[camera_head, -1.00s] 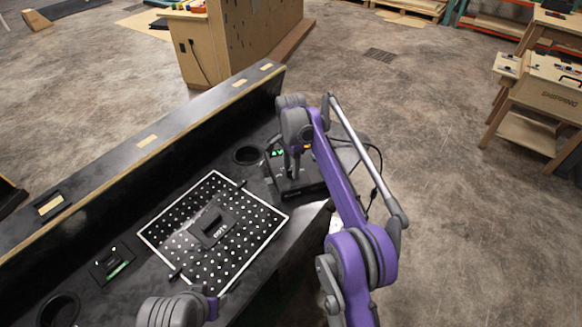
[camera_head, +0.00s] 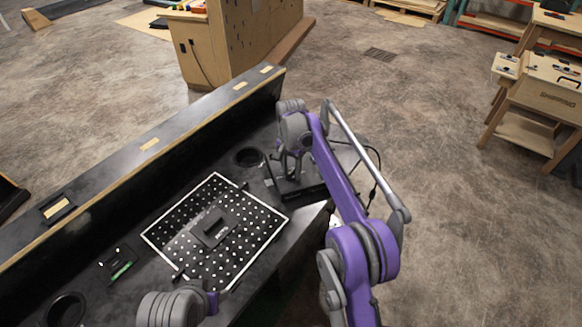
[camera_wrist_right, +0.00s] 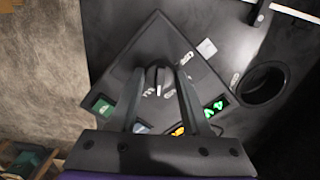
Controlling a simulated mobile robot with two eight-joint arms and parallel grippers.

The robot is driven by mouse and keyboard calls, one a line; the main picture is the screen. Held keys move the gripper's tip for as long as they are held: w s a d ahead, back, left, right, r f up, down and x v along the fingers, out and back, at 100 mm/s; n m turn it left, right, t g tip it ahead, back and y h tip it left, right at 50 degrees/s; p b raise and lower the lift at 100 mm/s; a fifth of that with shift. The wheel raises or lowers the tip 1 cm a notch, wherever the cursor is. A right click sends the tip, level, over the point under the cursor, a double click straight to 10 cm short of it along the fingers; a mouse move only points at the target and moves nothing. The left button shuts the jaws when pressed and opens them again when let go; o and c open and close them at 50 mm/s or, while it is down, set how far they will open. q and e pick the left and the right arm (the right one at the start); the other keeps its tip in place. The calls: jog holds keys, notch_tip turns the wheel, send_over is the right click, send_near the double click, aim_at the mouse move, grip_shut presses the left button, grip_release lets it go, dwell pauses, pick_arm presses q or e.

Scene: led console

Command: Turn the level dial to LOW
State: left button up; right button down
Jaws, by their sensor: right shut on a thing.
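The black console box (camera_wrist_right: 150,38) fills the middle of the right wrist view, and its dark edge shows under my arm in the head view (camera_head: 312,192). The level dial (camera_wrist_right: 158,76) is a dark knob with a white pointer line, which points to the bottom of the wrist view. Small white labels lie around it, too small to read. My right gripper (camera_wrist_right: 158,86) is shut on the dial, one finger on each side. In the head view my right gripper (camera_head: 293,172) reaches down onto the box, and the wrist hides the dial. My left gripper is not in view.
Green lit displays (camera_wrist_right: 213,107) sit on the box, with a yellow part (camera_wrist_right: 178,130) near the palm. A round hole (camera_wrist_right: 264,84) is in the black bench beside it. A dotted perforated panel (camera_head: 190,245) lies left of the box.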

jog(key=n+p, duration=0.1)
jog(key=n, duration=0.2)
jog(key=shift+r+n, duration=0.1)
jog(key=shift+n, duration=0.3)
jog(key=n+p, duration=0.1)
jog(key=n, duration=0.2)
jog(key=shift+n, duration=0.3)
jog(key=n, duration=0.3)
jog(key=shift+d+n+p, duration=0.1)
jog(key=shift+n+p, duration=0.2)
jog(key=shift+n, duration=2)
jog(key=shift+c, duration=1.8)
grip_release()
